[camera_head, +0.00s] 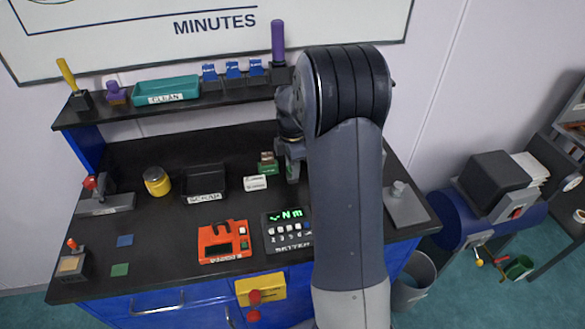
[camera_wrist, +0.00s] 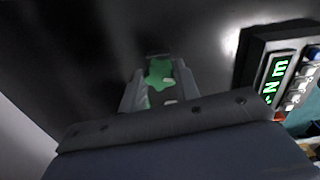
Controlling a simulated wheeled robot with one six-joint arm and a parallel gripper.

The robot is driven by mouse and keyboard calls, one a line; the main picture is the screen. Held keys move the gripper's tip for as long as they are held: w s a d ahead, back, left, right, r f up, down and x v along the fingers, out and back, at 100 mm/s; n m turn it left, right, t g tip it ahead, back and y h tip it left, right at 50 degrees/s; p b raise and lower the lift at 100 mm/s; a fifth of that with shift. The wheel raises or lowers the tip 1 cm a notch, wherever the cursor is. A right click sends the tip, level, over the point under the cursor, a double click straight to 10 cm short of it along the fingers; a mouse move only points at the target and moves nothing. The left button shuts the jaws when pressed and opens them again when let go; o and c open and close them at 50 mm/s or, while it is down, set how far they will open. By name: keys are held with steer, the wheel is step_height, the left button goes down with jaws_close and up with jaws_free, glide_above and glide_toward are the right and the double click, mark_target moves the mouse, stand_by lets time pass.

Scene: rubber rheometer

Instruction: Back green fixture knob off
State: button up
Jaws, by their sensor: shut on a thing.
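The green fixture (camera_head: 268,168) stands on the black bench top, with a brownish block on its upper part. My gripper (camera_head: 291,168) is beside its right side, partly hidden behind my own arm. In the wrist view my gripper (camera_wrist: 160,95) points at the dark bench, and its two fingers close on a green knob (camera_wrist: 159,72). The knob's lower part and its join to the fixture are hidden by the fingers. How far the knob is turned cannot be told.
A meter with a lit green "Nm" display (camera_head: 287,228) and an orange device (camera_head: 224,242) stand in front. A shelf (camera_head: 190,105) runs behind.

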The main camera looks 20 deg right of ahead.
steer(key=shift+n, duration=0.4)
steer(key=n, duration=0.4)
steer(key=o, duration=0.8)
steer(key=shift+o, duration=0.2)
